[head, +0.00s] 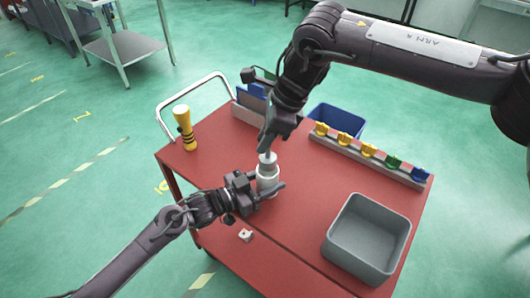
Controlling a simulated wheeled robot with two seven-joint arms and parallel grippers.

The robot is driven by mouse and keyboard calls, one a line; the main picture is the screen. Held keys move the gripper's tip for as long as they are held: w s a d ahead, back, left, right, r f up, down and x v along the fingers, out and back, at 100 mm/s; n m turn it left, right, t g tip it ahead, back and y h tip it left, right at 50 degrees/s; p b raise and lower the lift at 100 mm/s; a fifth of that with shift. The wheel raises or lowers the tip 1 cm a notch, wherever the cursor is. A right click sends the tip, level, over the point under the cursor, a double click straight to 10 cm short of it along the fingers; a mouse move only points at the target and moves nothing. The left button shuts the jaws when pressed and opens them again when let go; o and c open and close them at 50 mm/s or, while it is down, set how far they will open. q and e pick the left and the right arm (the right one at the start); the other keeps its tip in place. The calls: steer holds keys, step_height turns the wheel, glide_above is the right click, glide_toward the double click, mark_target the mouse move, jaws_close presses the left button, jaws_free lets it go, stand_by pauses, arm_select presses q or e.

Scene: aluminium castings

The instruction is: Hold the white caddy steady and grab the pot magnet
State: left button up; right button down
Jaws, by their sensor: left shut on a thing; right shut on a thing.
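The white caddy (267,184) is a small upright cylinder standing near the middle of the red cart top. My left gripper (270,190) comes in from the lower left and is shut on the caddy, with its fingers around the sides. My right gripper (266,147) reaches down from above and is shut on a small pale grey piece, which looks like the pot magnet (267,159), at the top of the caddy. I cannot tell whether the magnet is still inside the caddy's mouth or just above it. The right fingers partly hide it.
A blue bin (345,117) is at the back. The front left is mostly clear.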

steer(key=shift+r, duration=1.5)
arm_select(q)
steer(key=o, duration=1.1)
steer(key=v, duration=1.2)
steer(key=shift+a+f, duration=0.1)
arm_select(e)
steer(key=shift+a, duration=0.1)
